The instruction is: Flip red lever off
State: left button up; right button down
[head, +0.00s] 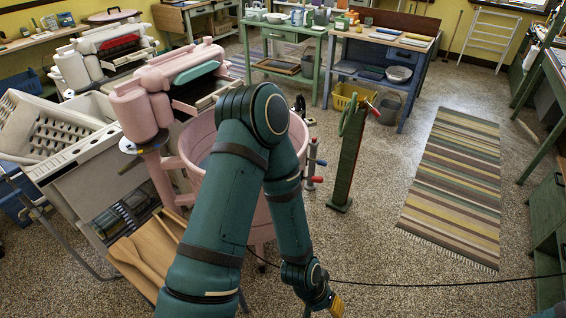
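The pink wringer washer (165,105) stands left of centre, its tub partly hidden behind my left arm. On the tub's right side, a short upright post carries a lever with a red grip (317,179) pointing right. A lever with a blue grip (321,162) sits just above it. My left arm bends down in front of the tub. The end of my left arm, around the gripper (335,305), is at the bottom edge, below and apart from the red lever. Its fingers are too small and cut off to read. My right gripper is not in view.
A green stand (346,165) with a red-tipped top stands right of the levers. A dark cable (430,284) crosses the lower right. A striped rug (457,185) lies on open floor. A grey laundry tub (75,150) and a wooden washboard-like piece (150,250) are at left.

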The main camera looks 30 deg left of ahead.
aim_at(314, 179)
jog(key=i+u, duration=0.25)
jog(key=u, duration=0.15)
jog(key=i+l+u, duration=0.1)
jog(key=u, duration=0.35)
jog(key=i+l+u, duration=0.25)
jog(key=u, duration=0.15)
jog(key=i+l+u, duration=0.5)
